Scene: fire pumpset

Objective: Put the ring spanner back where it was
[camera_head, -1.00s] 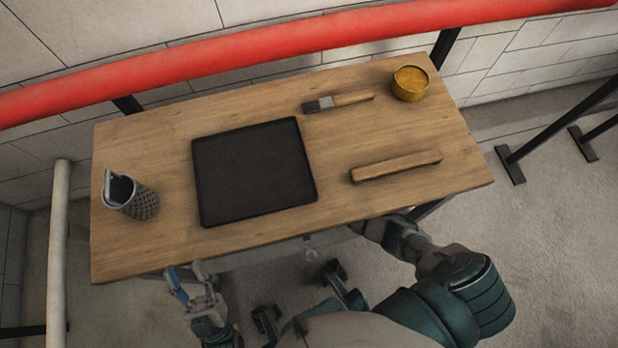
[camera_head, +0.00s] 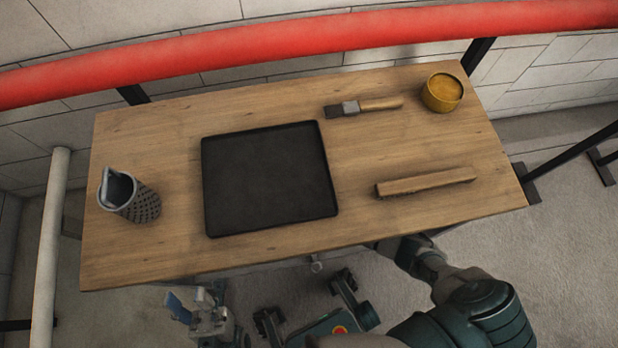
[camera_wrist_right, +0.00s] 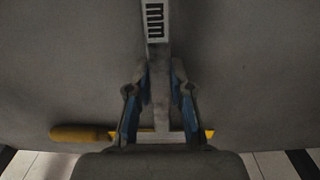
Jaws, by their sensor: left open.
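In the right wrist view a grey metal bar marked "mm", which looks like the ring spanner (camera_wrist_right: 156,45), runs up between the fingers of my right gripper (camera_wrist_right: 158,75). The fingers close in on it from both sides. In the head view a small grey ring end (camera_head: 316,266) shows just below the table's front edge; it may be the spanner's end. My right gripper is hidden there behind the arm and table edge. My left gripper (camera_head: 196,300) is open and empty, below the table's front left edge.
The wooden table (camera_head: 170,240) bears a black tray (camera_head: 268,180), a mesh cup (camera_head: 130,197), a brush (camera_head: 362,107), a yellow tin (camera_head: 442,92) and a wooden bar (camera_head: 425,183). A red pipe (camera_head: 320,47) runs behind. A yellow-handled tool (camera_wrist_right: 82,133) shows in the wrist view.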

